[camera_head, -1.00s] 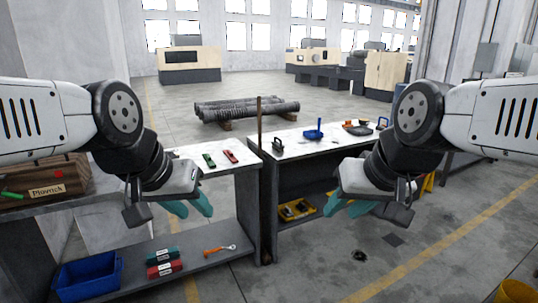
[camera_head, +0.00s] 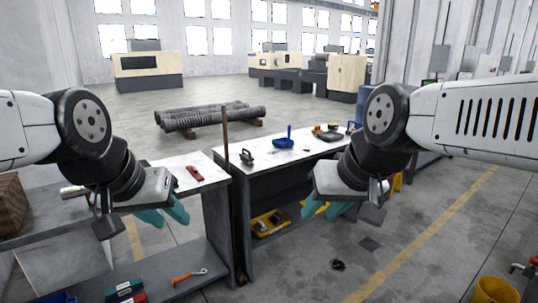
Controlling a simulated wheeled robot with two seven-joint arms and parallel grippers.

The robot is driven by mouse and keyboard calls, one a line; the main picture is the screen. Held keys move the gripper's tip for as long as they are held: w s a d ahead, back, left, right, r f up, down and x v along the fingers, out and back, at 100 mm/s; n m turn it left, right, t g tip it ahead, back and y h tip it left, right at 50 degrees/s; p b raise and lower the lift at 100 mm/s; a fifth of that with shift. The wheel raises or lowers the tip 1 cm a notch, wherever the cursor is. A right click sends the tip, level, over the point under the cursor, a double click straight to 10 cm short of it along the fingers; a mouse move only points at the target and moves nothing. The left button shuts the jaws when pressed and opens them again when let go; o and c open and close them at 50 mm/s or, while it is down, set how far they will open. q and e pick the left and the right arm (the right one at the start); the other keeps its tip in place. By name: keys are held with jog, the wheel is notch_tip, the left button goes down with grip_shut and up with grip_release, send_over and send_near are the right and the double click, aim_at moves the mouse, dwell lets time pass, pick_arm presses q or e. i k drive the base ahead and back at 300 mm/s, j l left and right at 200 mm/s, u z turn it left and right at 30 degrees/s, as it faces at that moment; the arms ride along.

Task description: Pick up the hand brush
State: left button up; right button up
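On the right-hand worktop (camera_head: 262,176) stands a blue dustpan-like piece with an upright handle (camera_head: 284,143). Behind it lie small orange and dark items (camera_head: 327,134), too small to make out. I cannot tell which item is the hand brush. My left gripper (camera_head: 163,216) is in front of the left bench, with its teal fingers apart and nothing between them. My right gripper (camera_head: 325,211) is in front of the right bench, also with fingers apart and empty. Neither gripper touches anything. My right arm hides part of the right worktop.
A dark clamp-like tool (camera_head: 247,157) stands on the right worktop. A red tool (camera_head: 195,173) lies on the left worktop. An orange wrench (camera_head: 189,276) lies on the lower shelf. A brown post (camera_head: 225,140) rises between the benches. A yellow bucket (camera_head: 496,291) stands at lower right; floor there is mostly clear.

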aim_at(247, 159)
jog(key=i+l+u, duration=0.15)
jog(key=i+l, duration=0.15)
jog(key=i+l+u, duration=0.1)
jog(key=i+l, duration=0.25)
jog(key=i+l+u, duration=0.15)
jog(key=i+l, duration=0.25)
jog(key=i+l+u, duration=0.15)
jog(key=i+l, duration=0.15)
jog(key=i+l+u, duration=0.1)
jog(key=i+l, duration=0.2)
jog(key=l, duration=0.25)
jog(key=i+l+u, duration=0.15)
jog(key=i+l, duration=0.15)
jog(key=l, duration=0.15)
jog(key=i+l+u, duration=0.15)
jog(key=l, duration=0.35)
jog(key=i+l+u, duration=0.1)
jog(key=i+l, duration=0.2)
jog(key=l, duration=0.25)
